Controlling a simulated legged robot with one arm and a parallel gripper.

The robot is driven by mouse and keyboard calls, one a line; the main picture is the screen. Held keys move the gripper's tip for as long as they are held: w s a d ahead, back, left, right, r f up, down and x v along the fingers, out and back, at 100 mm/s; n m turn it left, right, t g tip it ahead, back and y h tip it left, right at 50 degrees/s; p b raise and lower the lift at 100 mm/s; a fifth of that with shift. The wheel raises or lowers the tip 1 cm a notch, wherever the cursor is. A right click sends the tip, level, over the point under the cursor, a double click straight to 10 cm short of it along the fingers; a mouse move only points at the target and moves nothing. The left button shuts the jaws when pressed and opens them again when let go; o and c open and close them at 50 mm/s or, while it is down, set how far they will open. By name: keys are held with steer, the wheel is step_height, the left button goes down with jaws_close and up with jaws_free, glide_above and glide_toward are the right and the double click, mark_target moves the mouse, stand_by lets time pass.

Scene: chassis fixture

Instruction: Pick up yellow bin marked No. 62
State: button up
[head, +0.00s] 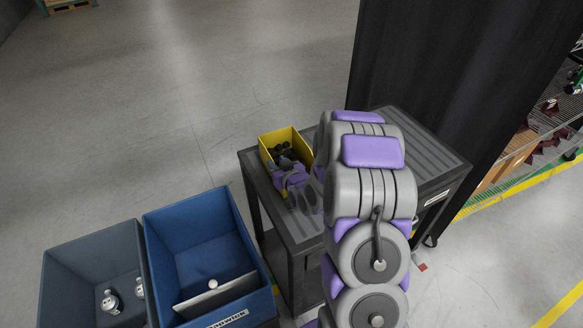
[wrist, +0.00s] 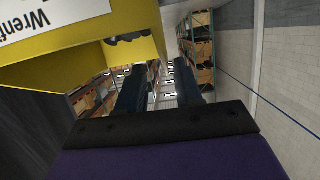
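A yellow bin (head: 269,140) sits at the left end of the dark cart top in the head view, with dark parts inside. In the wrist view the bin (wrist: 85,62) fills the upper left, close to my gripper, with a white label partly cut off; no number is readable. My gripper (wrist: 158,78) has its two dark fingers spread apart in the wrist view. The bin's right edge lies above and near the gap between them. In the head view my purple gripper end is at the bin's near side; its fingertips are hidden. I cannot tell whether they touch the bin.
The dark cart (head: 258,170) has a ribbed top, largely free on the right but partly hidden by my arm. A blue bin (head: 190,225) and a grey bin (head: 80,262) stand left of it. A black curtain (head: 440,70) hangs behind. Open floor lies at upper left.

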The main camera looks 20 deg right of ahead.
mark_target(272, 160)
steer(key=shift+w+a, duration=0.15)
steer(key=shift+a, duration=0.35)
steer(key=x, duration=0.1)
steer(key=b+x, duration=0.1)
steer(key=x, duration=0.3)
steer(key=shift+d+r, duration=0.35)
steer(key=shift+d, duration=0.3)
steer(key=shift+a, duration=0.75)
steer(key=c, duration=0.4)
steer(key=shift+a+r, duration=0.1)
jaws_close()
steer(key=shift+d, duration=0.6)
steer(key=shift+a, duration=0.3)
